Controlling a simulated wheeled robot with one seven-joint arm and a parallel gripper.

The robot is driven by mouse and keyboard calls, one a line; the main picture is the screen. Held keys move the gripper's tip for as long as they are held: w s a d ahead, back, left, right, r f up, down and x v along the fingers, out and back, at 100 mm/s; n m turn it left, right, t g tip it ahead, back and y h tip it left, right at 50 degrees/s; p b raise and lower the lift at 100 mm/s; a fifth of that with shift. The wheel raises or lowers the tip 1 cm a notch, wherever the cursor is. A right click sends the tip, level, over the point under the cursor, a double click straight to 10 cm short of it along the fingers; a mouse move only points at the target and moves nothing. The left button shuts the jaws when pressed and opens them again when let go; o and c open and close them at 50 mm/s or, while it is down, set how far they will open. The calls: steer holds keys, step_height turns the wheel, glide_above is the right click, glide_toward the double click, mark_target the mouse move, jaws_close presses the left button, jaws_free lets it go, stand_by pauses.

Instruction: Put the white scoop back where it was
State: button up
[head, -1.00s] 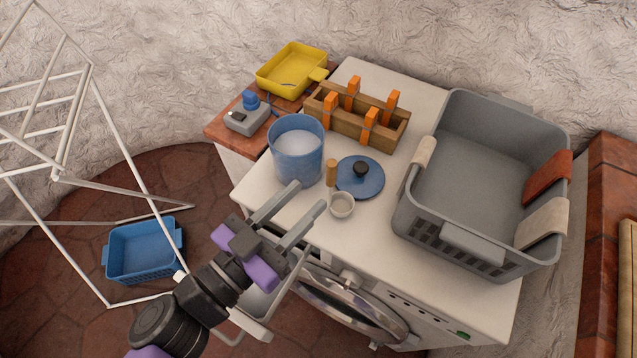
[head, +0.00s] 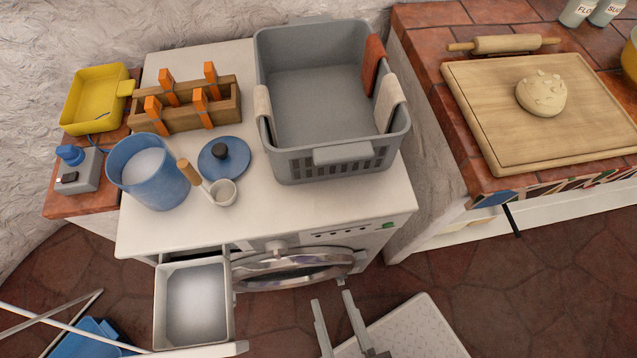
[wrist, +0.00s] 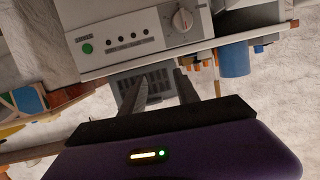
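The white scoop (head: 222,191) with its wooden handle (head: 188,172) is on the white washer top, between the blue tub (head: 150,185) and the round blue lid (head: 223,158). Its handle points towards the back left, close to the tub's rim; whether they touch I cannot tell. The tub holds white powder. My gripper (head: 330,298) is open and empty, low in front of the washer and well away from the scoop. In the wrist view its two fingers (wrist: 161,80) stand apart before the washer front; I cannot make out the scoop there.
The washer's drawer (head: 193,302) is pulled out, with white inside. A grey basket (head: 345,155) fills the top's right side. A wooden box with orange clips (head: 185,115) stands at the back. A brick counter with a dough board (head: 560,145) is at right.

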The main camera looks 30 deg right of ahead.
steer(key=s+d+r+n+y, duration=0.1)
steer(key=d+r+n+y, duration=0.2)
steer(key=d, duration=1)
step_height(320, 180, up, 3)
steer(key=shift+s+d+y, duration=0.2)
steer(key=shift+d+y, duration=0.1)
steer(key=shift+d, duration=0.1)
